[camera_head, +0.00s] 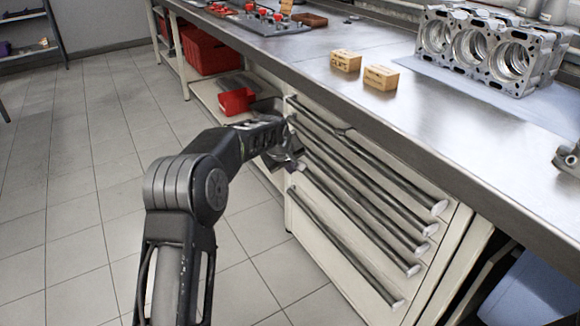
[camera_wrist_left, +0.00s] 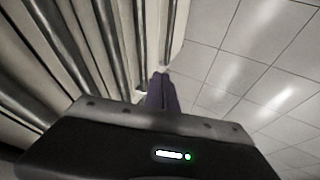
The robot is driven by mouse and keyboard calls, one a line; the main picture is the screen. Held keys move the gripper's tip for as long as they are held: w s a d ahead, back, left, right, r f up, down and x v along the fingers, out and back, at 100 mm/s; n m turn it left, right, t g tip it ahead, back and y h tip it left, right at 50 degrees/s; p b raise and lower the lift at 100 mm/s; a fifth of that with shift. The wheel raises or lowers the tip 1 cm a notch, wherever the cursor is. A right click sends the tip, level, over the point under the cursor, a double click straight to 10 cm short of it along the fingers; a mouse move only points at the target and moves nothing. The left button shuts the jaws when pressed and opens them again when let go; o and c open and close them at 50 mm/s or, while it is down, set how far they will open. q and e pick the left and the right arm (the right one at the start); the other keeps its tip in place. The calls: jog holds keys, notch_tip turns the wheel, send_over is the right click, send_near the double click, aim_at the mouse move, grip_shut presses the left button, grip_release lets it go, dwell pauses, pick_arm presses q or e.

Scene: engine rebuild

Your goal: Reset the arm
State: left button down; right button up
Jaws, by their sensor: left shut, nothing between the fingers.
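My left arm comes up from the bottom left in the head view. Its gripper (camera_head: 291,162) is beside the front of the drawer cabinet (camera_head: 448,246), near the left ends of the drawer handles. In the left wrist view the fingers of my left gripper (camera_wrist_left: 161,80) are together, with nothing seen between them. They point along the drawer fronts, with floor to their right. I cannot tell whether they touch a handle. My right gripper is not in view.
The steel workbench (camera_head: 330,70) holds two small wooden blocks (camera_head: 345,60) and an engine block (camera_head: 487,50). Red bins (camera_head: 205,50) stand on the shelf below at the left. A blue container (camera_head: 535,290) is under the bench at the right. The tiled floor (camera_head: 75,190) at the left is clear.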

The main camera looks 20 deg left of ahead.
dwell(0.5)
pick_arm(q)
jog(key=s+d+f+m+h, duration=0.1)
jog(key=s+d+f+m, duration=0.2)
jog(key=s+d+f, duration=0.55)
jog(key=s+d+f+m+h, duration=0.25)
jog(key=s+d+f, duration=0.3)
jog(key=f, duration=0.65)
jog(key=s+d+f+m+g, duration=0.15)
jog(key=s+d+f, duration=0.25)
jog(key=s, duration=0.4)
jog(key=s+d+f+m+g, duration=0.1)
jog(key=s+d+f+g, duration=0.2)
jog(key=s, duration=0.4)
jog(key=s+d+f+g+h, duration=0.1)
jog(key=s+d, duration=0.1)
jog(key=s, duration=0.6)
jog(key=s+d+f+g, duration=0.1)
jog(key=s+d, duration=0.2)
jog(key=s, duration=0.5)
notch_tip(320, 180, up, 20)
jog(key=p, duration=2)
jog(key=shift+s, duration=0.45)
jog(key=shift+f+t, duration=0.15)
jog(key=shift+t, duration=0.1)
